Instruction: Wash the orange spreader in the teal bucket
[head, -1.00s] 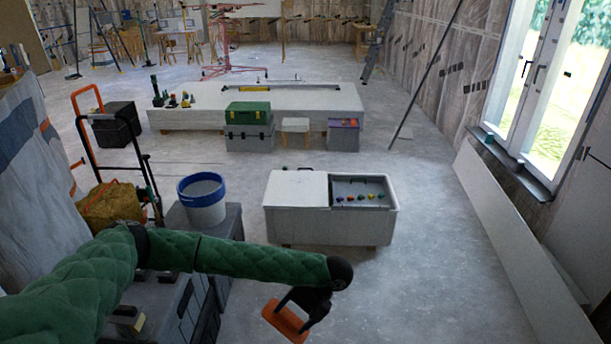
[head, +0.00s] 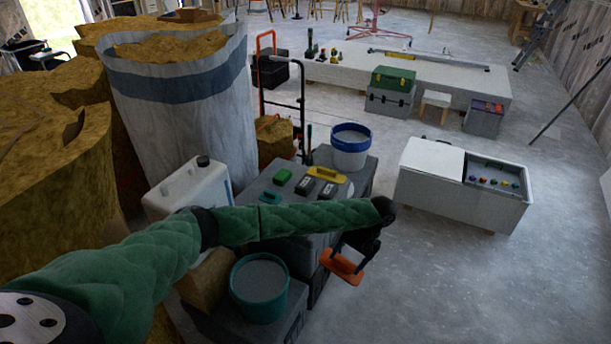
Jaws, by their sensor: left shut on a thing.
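The orange spreader (head: 342,265) is in my left gripper (head: 357,250), which is shut on it at the end of the green-sleeved arm. It hangs over the floor just right of the dark boxes. The teal bucket (head: 260,314) stands on a lower dark box at the bottom middle, left of the spreader and clear of it. Grey contents fill the bucket. My left forearm passes above and behind the bucket in the picture. My right gripper is not in view.
A grey box top (head: 257,209) holds several small tools. A white bucket with blue rim (head: 350,150) stands behind it. A white canister (head: 192,188) is left of the tools. A white chest (head: 430,177) stands right. Floor at lower right is clear.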

